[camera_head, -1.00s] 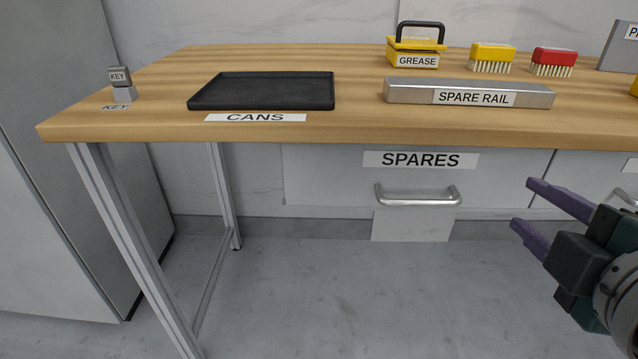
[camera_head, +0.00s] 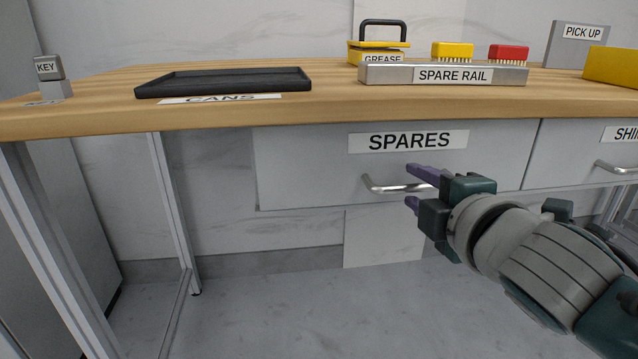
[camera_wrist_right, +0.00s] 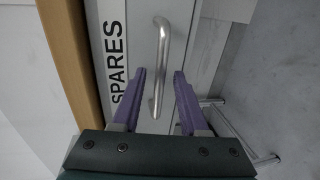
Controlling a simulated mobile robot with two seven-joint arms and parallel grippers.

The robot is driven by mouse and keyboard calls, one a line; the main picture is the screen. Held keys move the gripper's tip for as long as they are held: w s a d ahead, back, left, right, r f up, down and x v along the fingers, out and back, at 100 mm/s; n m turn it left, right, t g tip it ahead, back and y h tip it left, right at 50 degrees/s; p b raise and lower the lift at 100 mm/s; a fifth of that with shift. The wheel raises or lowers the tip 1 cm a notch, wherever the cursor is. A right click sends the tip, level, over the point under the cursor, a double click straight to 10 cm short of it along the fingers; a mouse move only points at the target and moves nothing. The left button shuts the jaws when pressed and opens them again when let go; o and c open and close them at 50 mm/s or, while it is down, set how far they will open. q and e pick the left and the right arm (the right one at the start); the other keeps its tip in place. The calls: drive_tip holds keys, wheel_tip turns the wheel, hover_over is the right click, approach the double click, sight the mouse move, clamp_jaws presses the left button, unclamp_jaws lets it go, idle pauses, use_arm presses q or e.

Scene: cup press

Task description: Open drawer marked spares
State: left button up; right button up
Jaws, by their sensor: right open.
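The drawer marked SPARES (camera_head: 300,170) is a light grey front under the wooden bench top, and it looks shut. Its label (camera_head: 408,141) sits above a curved metal bar handle (camera_head: 385,189). My right gripper (camera_head: 410,187) is open, its purple fingers pointing at the handle and hiding the handle's right part. In the right wrist view the handle (camera_wrist_right: 162,55) runs lengthwise, its near end between the two fingers of my right gripper (camera_wrist_right: 160,78). I cannot tell whether the fingers touch it. My left gripper is not in view.
The bench top (camera_head: 320,110) overhangs just above the drawer. Another drawer (camera_head: 570,150) with its own handle is to the right. A bench leg (camera_head: 60,270) stands at the left. On the bench are a black tray (camera_head: 225,82) and a metal spare rail (camera_head: 380,75). The floor below is clear.

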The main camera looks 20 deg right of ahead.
drive_tip(key=shift+w+d+f, duration=0.1)
drive_tip(key=shift+w, duration=0.3)
drive_tip(key=shift+c, duration=0.3)
clamp_jaws()
idle(0.9)
